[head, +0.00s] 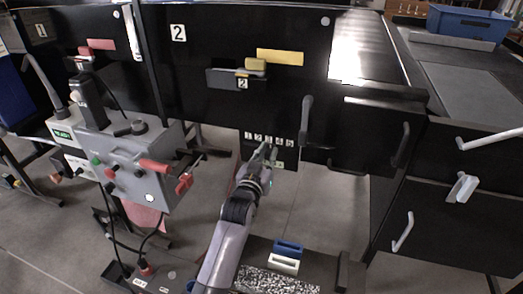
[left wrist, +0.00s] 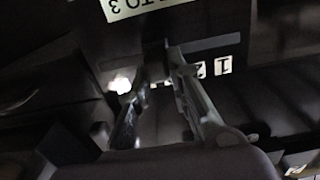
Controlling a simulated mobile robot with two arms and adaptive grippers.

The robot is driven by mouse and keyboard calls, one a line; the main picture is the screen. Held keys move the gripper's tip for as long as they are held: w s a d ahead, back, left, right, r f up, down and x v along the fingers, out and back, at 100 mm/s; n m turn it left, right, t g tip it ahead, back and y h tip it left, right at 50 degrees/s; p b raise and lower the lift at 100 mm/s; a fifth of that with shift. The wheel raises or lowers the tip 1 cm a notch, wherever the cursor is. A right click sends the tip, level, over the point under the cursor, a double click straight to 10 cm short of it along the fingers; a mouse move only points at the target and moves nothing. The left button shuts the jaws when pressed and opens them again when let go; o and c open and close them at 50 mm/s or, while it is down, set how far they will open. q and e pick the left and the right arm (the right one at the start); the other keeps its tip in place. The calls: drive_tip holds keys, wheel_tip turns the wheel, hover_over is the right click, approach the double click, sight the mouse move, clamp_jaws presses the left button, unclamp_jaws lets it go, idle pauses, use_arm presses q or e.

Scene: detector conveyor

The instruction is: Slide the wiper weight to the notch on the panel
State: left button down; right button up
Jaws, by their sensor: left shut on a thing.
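The black panel (head: 247,147) hangs low under the cabinet, with a row of white number tags (head: 270,139) from 1 to 5. My left gripper (head: 266,150) is at the middle of the panel, just below the tags. In the left wrist view, the gripper (left wrist: 153,68) is shut on a small dark piece, which I take for the wiper weight (left wrist: 154,52), in front of a grey strip (left wrist: 218,42). Tags 1 and 2 (left wrist: 212,67) show right of the fingers; the other tags are hidden or washed out. My right gripper is not in view.
A grey control box (head: 130,165) with red handles stands at the left. A dark vertical handle (head: 306,120) sticks out right of the panel. A white label (left wrist: 130,8), upside down and partly cut off, shows "TO 3". Blue and white blocks (head: 286,257) lie below.

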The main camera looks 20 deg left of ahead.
use_arm(q)
drive_tip(key=shift+a, duration=0.55)
drive_tip(key=c, duration=1.5)
unclamp_jaws()
drive_tip(key=shift+d, duration=0.1)
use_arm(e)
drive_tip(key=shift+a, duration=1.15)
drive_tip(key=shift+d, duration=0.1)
use_arm(q)
drive_tip(key=s, duration=1.2)
drive_tip(key=shift+a, duration=0.3)
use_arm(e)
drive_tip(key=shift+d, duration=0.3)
